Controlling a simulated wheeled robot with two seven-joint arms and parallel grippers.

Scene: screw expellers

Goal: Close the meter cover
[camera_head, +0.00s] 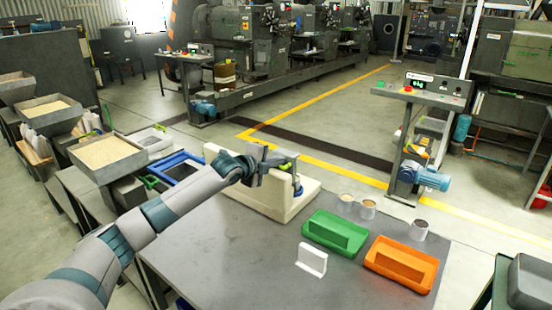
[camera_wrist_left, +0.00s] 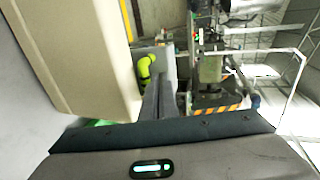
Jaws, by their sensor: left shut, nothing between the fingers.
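The meter is a cream, L-shaped body (camera_head: 288,209) at the back edge of the grey table. A part of it stands upright on its left, partly hidden by my left gripper (camera_head: 282,160). I take this upright part for the raised cover, but the view is not clear. My left gripper is shut and empty, with its fingers pointing right, in front of or over the meter. In the left wrist view a large cream wall (camera_wrist_left: 75,55) is close on the left, beside the shut fingers (camera_wrist_left: 155,95). I cannot tell whether they touch it. My right gripper is not in view.
On the table (camera_head: 225,270) are a green tray (camera_head: 335,236), an orange tray (camera_head: 401,265), a small white stand (camera_head: 313,260) and several small cups (camera_head: 419,230). A blue-rimmed bin (camera_head: 180,168) stands left of the meter. The table's front middle is clear.

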